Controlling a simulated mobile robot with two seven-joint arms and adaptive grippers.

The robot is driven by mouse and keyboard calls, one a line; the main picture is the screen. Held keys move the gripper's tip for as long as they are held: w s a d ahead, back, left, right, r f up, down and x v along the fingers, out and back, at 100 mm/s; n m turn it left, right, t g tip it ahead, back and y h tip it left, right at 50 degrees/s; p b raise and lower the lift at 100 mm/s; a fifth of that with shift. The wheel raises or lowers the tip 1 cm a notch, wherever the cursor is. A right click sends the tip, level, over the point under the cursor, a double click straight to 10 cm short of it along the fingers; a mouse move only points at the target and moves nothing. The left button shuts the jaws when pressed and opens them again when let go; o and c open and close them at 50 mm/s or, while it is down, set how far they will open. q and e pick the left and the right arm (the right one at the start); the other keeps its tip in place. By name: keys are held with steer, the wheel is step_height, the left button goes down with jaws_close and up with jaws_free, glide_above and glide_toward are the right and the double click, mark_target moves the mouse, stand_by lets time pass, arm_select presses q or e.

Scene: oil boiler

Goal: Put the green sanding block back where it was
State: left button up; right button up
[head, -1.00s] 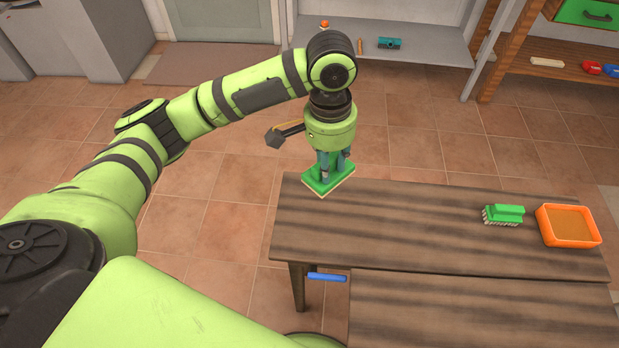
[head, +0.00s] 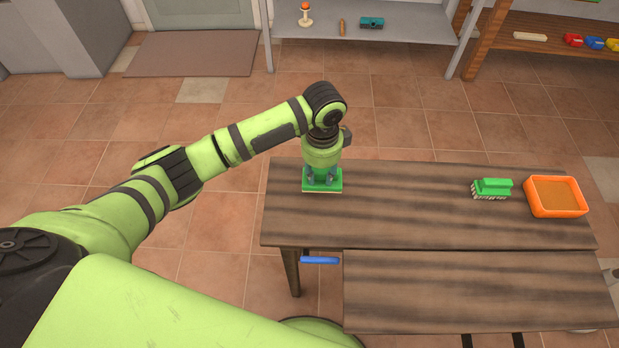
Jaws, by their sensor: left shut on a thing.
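The green sanding block (head: 322,187) is a flat green slab with a paler lower edge. It is at the left end of the wooden table (head: 400,215), over the tabletop near its back left corner. My left gripper (head: 322,178) points down and is shut on the block from above. The block looks level and low; I cannot tell whether it touches the table. My right gripper is not in view.
A green brush (head: 492,188) and an orange tray (head: 556,196) stand at the table's right end. The table's middle is clear. A grey shelf (head: 400,30) stands behind, across open floor.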

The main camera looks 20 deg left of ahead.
arm_select(q)
steer(key=a+f, duration=0.1)
steer(key=a, duration=0.1)
steer(key=shift+a+f, duration=0.3)
steer(key=shift+f, duration=0.05)
step_height(320, 180, down, 3)
steer(key=shift+f+p, duration=0.15)
steer(key=shift+p, duration=0.35)
steer(key=shift+f, duration=0.35)
steer(key=shift+f, duration=0.1)
steer(key=o, duration=1)
step_height(320, 180, up, 12)
steer(key=shift+r+b, duration=0.15)
steer(key=shift+b, duration=0.7)
